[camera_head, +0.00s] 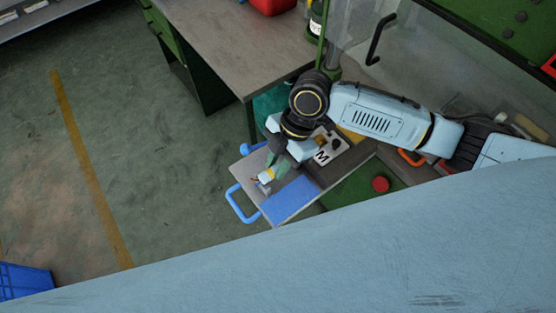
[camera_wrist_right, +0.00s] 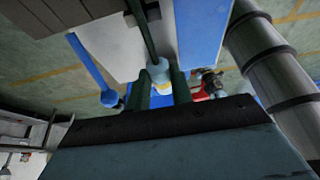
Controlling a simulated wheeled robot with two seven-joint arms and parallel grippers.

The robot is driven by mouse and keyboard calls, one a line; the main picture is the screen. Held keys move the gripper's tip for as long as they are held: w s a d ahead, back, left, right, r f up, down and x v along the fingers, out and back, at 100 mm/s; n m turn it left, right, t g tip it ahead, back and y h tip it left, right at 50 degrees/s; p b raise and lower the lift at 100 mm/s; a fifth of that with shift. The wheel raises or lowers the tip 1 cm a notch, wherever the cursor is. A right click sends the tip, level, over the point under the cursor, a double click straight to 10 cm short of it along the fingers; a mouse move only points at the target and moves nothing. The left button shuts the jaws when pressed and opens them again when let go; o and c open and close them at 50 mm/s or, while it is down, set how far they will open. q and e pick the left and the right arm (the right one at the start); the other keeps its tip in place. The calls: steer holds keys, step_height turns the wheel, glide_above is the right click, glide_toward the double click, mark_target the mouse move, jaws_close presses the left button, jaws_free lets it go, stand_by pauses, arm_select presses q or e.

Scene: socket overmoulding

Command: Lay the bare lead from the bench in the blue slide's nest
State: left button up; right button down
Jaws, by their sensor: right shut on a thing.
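My right gripper (camera_head: 273,170) is shut on the lead (camera_head: 266,176), over the pulled-out slide at the bench edge. The lead's pale end with a yellow band shows beside the fingers, with a small reddish part next to it. In the right wrist view the lead (camera_wrist_right: 160,74) is between the two dark green fingers. The slide (camera_head: 290,201) shows a blue plate, a light grey part and a blue loop handle (camera_head: 240,205). My wrist and fingers hide part of it. I cannot make out the nest or whether the lead touches it. My left gripper is not in view.
A red button (camera_head: 380,184) sits on a green panel right of the slide. An orange handle (camera_head: 410,158) is behind it. A plate marked M (camera_head: 322,156) lies close to my wrist. A grey-topped bench (camera_head: 225,40) stands behind.

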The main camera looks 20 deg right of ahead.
steer(key=c, duration=1.2)
jaws_free()
steer(key=shift+o, duration=0.2)
steer(key=shift+r, duration=0.1)
steer(key=p+v, duration=1.2)
steer(key=v, duration=0.1)
steer(key=shift+r, duration=0.1)
